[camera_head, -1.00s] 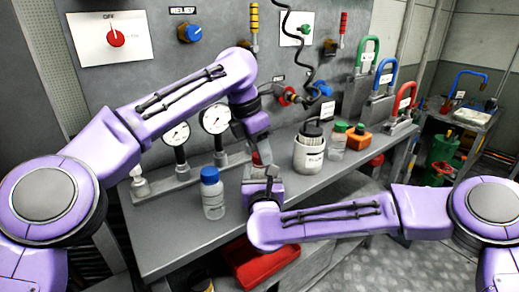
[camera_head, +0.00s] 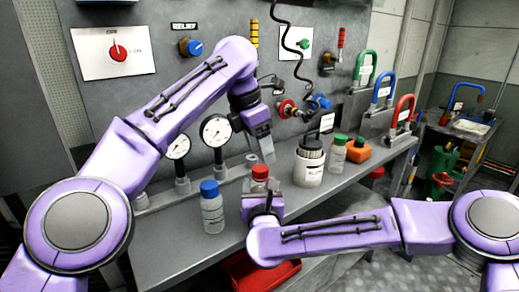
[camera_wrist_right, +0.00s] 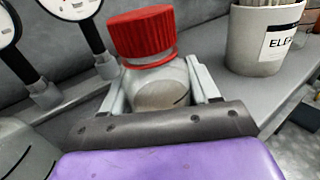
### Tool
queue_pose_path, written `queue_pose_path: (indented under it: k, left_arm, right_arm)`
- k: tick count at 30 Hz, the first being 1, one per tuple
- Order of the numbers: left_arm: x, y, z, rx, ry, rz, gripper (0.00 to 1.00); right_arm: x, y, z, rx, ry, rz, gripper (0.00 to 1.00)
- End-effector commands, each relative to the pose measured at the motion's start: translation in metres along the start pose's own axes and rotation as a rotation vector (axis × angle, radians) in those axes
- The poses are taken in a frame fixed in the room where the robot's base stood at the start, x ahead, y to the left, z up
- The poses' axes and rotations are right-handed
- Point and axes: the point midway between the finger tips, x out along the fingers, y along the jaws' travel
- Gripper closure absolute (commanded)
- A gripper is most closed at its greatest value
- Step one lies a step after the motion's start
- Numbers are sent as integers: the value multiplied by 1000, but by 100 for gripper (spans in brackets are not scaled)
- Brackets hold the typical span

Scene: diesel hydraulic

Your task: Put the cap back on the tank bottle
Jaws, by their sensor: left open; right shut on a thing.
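A clear bottle (camera_wrist_right: 160,88) with a ribbed red cap (camera_wrist_right: 141,35) stands between the fingers of my right gripper (camera_wrist_right: 163,92) in the right wrist view. The cap sits over the bottle's neck, with a thin red ring below it. I cannot tell how tightly it is seated. In the head view the red cap (camera_head: 260,172) shows above my right gripper (camera_head: 264,200), which is shut on the bottle and hides most of it. My left gripper (camera_head: 265,150) is open, with its fingertips just above and beside the red cap.
A blue-capped bottle (camera_head: 211,207) stands left of my right gripper on the grey bench (camera_head: 175,240). A white labelled pot (camera_head: 309,165), a green-capped bottle (camera_head: 338,153) and an orange block (camera_head: 358,151) stand to the right. Gauges (camera_head: 215,131) stand behind. A red tray (camera_head: 260,272) is below.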

Motion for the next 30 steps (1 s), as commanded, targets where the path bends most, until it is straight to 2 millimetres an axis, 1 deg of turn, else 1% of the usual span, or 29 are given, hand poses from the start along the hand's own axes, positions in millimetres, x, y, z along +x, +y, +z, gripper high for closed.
queue_pose_path:
  k: [1,2,3,11,14,17,26,28,30]
  left_arm:
    - [0,0,0,0,0,0,18]
    - [0,0,0,0,0,0,8]
    - [0,0,0,0,0,0,4]
    - [0,0,0,0,0,0,4]
    - [-4,0,0,-2,-2,0,4]
    - [-12,0,1,0,-2,1,4]
    - [-21,2,-24,0,2,4,4]
    - [-21,0,-33,0,0,0,4]
    - [-27,1,-47,-2,-1,1,4]
  right_arm:
    - [0,0,0,0,1,0,100]
    - [0,0,0,0,1,0,100]
    - [0,0,0,0,1,0,100]
    - [0,0,0,0,0,0,100]
    - [0,0,0,0,0,0,100]
    - [0,0,0,0,0,0,100]
    - [0,0,0,0,0,0,100]
    - [0,0,0,0,0,0,100]
    - [0,0,0,0,0,0,100]
